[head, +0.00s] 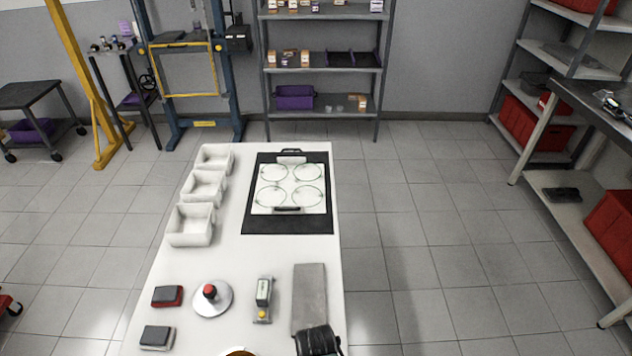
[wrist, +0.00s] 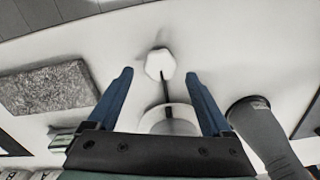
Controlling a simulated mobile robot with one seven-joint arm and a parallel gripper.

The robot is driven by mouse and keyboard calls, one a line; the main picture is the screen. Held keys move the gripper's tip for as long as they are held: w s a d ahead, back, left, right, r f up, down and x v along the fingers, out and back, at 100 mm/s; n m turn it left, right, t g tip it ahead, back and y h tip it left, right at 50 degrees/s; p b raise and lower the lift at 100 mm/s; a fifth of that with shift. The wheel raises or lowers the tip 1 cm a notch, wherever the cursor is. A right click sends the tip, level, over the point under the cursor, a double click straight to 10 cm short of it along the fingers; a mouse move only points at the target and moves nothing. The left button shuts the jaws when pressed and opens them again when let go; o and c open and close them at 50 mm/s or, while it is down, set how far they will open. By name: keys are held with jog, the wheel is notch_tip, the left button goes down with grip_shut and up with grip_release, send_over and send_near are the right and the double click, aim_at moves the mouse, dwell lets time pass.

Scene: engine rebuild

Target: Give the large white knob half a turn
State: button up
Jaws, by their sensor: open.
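A white, many-sided knob (wrist: 160,64) shows in the wrist view, just ahead of and between the fingertips of my gripper (wrist: 160,76). The two blue fingers are spread, one on each side of it, with visible gaps. A dark thin bar (wrist: 166,91) runs from the knob toward a white rounded part (wrist: 168,114) between the fingers. My gripper's dark palm covers the near side of that part. I cannot tell the knob's height relative to the fingertips. The knob cannot be made out in the head view.
A grey mat (wrist: 48,88) lies left of the fingers, and a grey cylinder (wrist: 265,135) stands close at right. The white table (head: 250,262) also bears a cooktop-like panel (head: 258,222), white bins (head: 190,238) and a round plate with a red-topped knob (head: 222,300).

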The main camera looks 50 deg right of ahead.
notch_tip(320, 180, up, 10)
jog(key=shift+r+b, duration=0.25)
jog(key=shift+b, duration=0.05)
dwell(0.6)
